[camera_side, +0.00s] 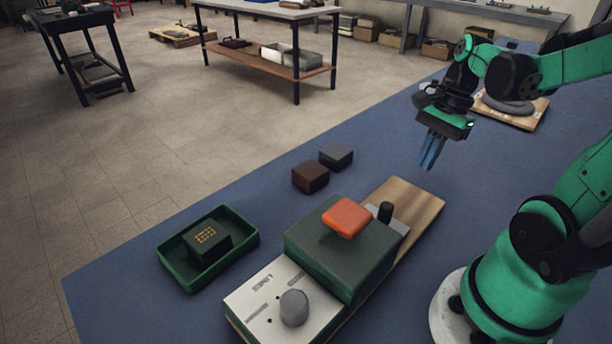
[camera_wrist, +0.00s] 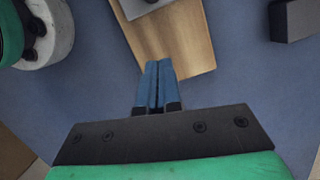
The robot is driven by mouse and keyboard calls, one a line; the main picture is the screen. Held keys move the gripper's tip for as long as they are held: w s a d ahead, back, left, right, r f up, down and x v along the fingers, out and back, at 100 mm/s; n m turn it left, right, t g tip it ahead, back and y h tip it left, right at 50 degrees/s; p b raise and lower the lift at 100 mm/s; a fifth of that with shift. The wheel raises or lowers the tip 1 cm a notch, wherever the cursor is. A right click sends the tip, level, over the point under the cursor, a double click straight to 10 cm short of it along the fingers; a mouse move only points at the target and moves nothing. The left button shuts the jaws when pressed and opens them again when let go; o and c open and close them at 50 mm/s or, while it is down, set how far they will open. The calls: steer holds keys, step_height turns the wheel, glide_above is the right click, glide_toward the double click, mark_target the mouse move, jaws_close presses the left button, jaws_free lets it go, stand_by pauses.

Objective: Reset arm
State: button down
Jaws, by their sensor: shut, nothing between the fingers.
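My gripper (camera_side: 432,151) is held in the air above the blue mat, to the right of the work area. Its blue fingers point down and are shut with nothing between them. They also show in the wrist view (camera_wrist: 158,82), side by side, with the end of a wooden board (camera_wrist: 178,42) beyond them. My arm is raised and clear of the objects on the mat.
A dark green box with an orange block (camera_side: 347,217) on top stands on the board (camera_side: 414,203), beside a white panel with a grey knob (camera_side: 294,308). A green tray (camera_side: 183,270) holds a dark block (camera_side: 207,241). Brown (camera_side: 310,176) and grey (camera_side: 336,157) blocks lie behind.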

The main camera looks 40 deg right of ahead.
steer(key=w+a+r+n+t+h, duration=0.1)
steer(key=w+a+n+t, duration=0.2)
steer(key=a+n, duration=0.3)
steer(key=w+a+r+n+t+h, duration=0.1)
steer(key=a+n, duration=0.6)
steer(key=n, duration=0.7)
steer(key=w+r+t, duration=0.1)
steer(key=w+t, duration=0.1)
steer(key=w, duration=0.1)
steer(key=shift+t+h, duration=0.3)
steer(key=shift+h, duration=0.1)
steer(key=c, duration=1.5)
jaws_free()
steer(key=shift+w+r, duration=0.1)
